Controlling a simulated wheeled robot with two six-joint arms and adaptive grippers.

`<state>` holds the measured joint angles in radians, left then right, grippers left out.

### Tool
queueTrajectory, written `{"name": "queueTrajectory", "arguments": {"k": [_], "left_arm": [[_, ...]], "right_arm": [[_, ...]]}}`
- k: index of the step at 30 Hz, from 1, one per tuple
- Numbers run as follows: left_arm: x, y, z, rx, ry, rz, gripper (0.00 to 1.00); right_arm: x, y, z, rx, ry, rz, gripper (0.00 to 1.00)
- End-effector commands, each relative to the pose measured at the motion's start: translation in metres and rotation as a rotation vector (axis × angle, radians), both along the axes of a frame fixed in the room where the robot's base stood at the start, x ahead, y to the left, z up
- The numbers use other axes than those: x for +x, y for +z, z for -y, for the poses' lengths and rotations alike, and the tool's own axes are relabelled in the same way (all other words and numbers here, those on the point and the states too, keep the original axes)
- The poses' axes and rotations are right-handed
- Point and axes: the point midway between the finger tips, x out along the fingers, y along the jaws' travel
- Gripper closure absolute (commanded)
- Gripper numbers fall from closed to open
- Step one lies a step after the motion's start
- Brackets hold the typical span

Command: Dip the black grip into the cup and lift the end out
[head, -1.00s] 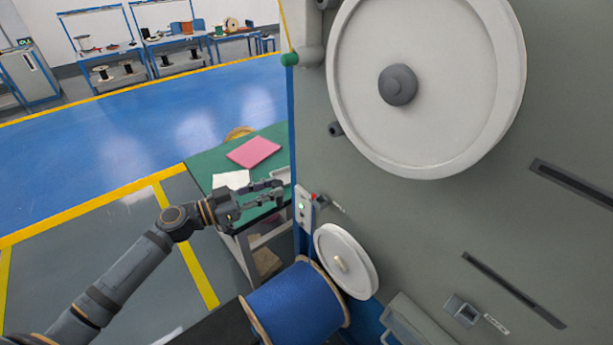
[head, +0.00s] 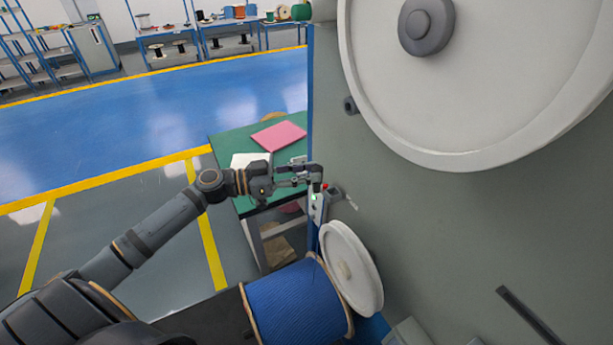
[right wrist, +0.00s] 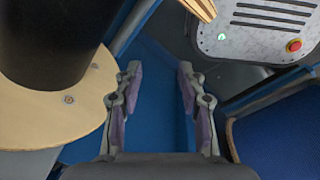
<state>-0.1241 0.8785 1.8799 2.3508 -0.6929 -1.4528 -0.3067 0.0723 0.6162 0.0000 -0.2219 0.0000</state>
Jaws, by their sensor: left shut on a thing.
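In the head view my left gripper (head: 308,174) reaches in from the left to the machine's near edge. Its fingers are closed on a small black grip (head: 318,185), which is mostly hidden by the fingertips. The grip is just above a control box (head: 317,208) with a red button. A small grey holder (head: 334,193) juts from the machine beside it; I cannot tell whether this is the cup. In the right wrist view my right gripper (right wrist: 158,80) is open and empty, with purple pads apart over blue surface.
A blue cable spool (head: 295,305) and a white wheel (head: 350,268) are below the left gripper. A green table (head: 228,150) with a pink folder (head: 279,135) stands behind it. In the right wrist view, a wooden spool flange (right wrist: 60,115) is left of the right gripper.

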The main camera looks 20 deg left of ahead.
Motion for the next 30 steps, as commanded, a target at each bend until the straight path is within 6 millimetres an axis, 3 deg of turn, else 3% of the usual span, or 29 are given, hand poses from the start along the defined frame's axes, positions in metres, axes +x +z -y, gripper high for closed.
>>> {"name": "queueTrajectory", "arguments": {"k": [4,6,15,30], "left_arm": [[0.014,-0.009,0.01,-0.005,0.003,0.008,1.0],[0.022,-0.003,0.016,-0.009,0.004,0.007,1.0],[0.042,-0.009,0.032,-0.004,0.003,0.002,1.0],[0.044,-0.012,0.034,-0.001,0.002,0.001,1.0]], "right_arm": [[0.009,-0.025,0.005,-0.007,0.002,0.015,0.6],[0.01,-0.016,0.005,-0.007,0.002,0.016,0.6],[0.01,-0.007,0.006,-0.008,0.003,0.015,0.6],[0.009,-0.007,0.007,-0.008,0.003,0.013,0.6]]}}
